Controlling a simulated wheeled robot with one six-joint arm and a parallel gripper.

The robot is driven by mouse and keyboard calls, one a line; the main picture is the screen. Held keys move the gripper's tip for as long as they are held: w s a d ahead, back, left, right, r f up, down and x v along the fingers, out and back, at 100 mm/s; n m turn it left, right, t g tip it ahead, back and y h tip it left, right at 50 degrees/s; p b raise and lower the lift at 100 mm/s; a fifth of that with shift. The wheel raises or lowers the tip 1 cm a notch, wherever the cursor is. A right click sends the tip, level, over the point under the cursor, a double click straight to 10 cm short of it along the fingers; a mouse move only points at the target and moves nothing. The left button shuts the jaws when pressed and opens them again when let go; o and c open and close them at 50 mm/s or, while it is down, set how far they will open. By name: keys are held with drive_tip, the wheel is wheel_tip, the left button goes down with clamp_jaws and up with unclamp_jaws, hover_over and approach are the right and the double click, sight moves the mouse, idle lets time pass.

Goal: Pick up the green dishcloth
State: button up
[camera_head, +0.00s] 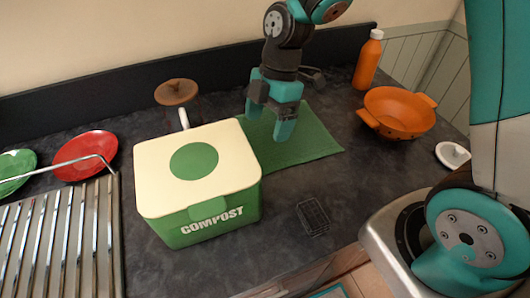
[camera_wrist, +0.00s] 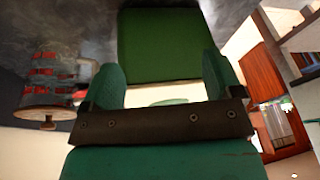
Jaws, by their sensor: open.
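The green dishcloth (camera_head: 309,143) lies flat on the dark counter, right of and behind the compost bin. My gripper (camera_head: 270,118) is over the cloth's left part, pointing down, and hides some of it. Its height above the cloth is hard to tell. In the wrist view, my gripper (camera_wrist: 163,82) shows its two fingers spread with nothing held between them. I cannot make out the cloth for sure in the wrist view.
The green compost bin (camera_head: 222,212) with a cream lid stands close left of my gripper. A brown-lidded canister (camera_head: 176,92) is behind it. An orange pan (camera_head: 399,112) and orange bottle (camera_head: 368,60) stand right. A small dark rack (camera_head: 313,216) lies in front.

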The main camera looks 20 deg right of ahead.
sight(265, 171)
drive_tip(key=f+n+b, duration=0.1)
drive_tip(key=f+n, duration=0.1)
drive_tip(key=f, duration=0.2)
drive_tip(key=f+n+b, duration=0.2)
drive_tip(key=f, duration=0.3)
drive_tip(key=w+f+n+b, duration=0.1)
drive_tip(key=f+n, duration=0.1)
drive_tip(key=f, duration=0.3)
drive_tip(key=shift+d+f+g, duration=0.1)
drive_tip(key=shift+f+g, duration=0.15)
drive_tip(key=shift+g, duration=0.15)
drive_tip(key=shift+s, duration=0.1)
clamp_jaws()
wheel_tip(265, 171, up, 12)
drive_tip(key=p, duration=0.8)
drive_tip(key=shift+r, duration=0.1)
